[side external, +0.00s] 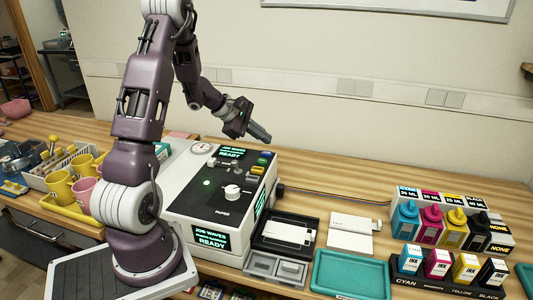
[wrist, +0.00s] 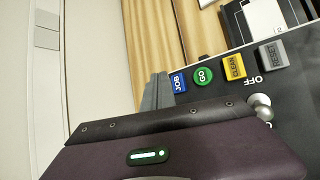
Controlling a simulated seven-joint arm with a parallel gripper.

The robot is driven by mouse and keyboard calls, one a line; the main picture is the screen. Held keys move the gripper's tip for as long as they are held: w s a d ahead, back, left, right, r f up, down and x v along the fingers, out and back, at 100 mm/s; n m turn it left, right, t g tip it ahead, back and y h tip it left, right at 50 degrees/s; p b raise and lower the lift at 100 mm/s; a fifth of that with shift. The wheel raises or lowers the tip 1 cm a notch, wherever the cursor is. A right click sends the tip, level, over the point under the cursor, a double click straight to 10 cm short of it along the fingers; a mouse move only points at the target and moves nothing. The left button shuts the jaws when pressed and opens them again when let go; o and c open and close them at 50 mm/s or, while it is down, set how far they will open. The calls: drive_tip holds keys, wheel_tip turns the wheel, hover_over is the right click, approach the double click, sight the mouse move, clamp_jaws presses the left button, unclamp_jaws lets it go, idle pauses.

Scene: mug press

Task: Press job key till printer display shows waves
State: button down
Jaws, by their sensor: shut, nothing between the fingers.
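The printer (side external: 181,200) is a white box with a black top panel. Its front display (side external: 212,238) reads "JOB WAVES" and "READY" in green-white letters, with a small line between them that I cannot read. A second display (side external: 231,153) at the back of the panel also shows "READY". The blue JOB key (wrist: 178,83) sits at the end of a key row in the wrist view, beside the green GO key (wrist: 203,77). My gripper (side external: 268,138) is shut and empty above the panel's back right corner. In the wrist view its fingertips (wrist: 156,88) appear just left of the JOB key; contact cannot be told.
The yellow CLEAN key (wrist: 234,66) and grey RESET key (wrist: 273,54) continue the row. A knob (wrist: 261,103) marked OFF stands nearby. A white dial (side external: 232,191) rises from the panel. Ink bottles (side external: 431,220) and a teal tray (side external: 350,277) stand right. Mugs (side external: 62,188) are left.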

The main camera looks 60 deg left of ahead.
sight(264, 154)
drive_tip(key=shift+r, duration=1.7)
drive_tip(key=shift+d+r, duration=0.15)
drive_tip(key=shift+d, duration=0.1)
drive_tip(key=s+d+r+m+g+h, duration=0.1)
drive_tip(key=s+d+r+m, duration=0.2)
drive_tip(key=d, duration=0.5)
drive_tip(key=d+r+m+g+h, duration=0.1)
drive_tip(key=d+r+m, duration=0.35)
drive_tip(key=d, duration=0.35)
drive_tip(key=s+d+r+m+g+h, duration=0.1)
drive_tip(key=s+d+r+m, duration=0.15)
drive_tip(key=d+m, duration=0.4)
drive_tip(key=s+d+r+m+g+y, duration=0.1)
drive_tip(key=s+d+m+g+y, duration=0.1)
drive_tip(key=s+d+m, duration=0.65)
drive_tip(key=s+a+f+m+t+y, duration=0.1)
drive_tip(key=s+m+y, duration=0.1)
drive_tip(key=s, duration=0.7)
drive_tip(key=shift+s+a+m+t, duration=0.2)
drive_tip(key=shift+m+t, duration=0.1)
drive_tip(key=shift+m, duration=0.05)
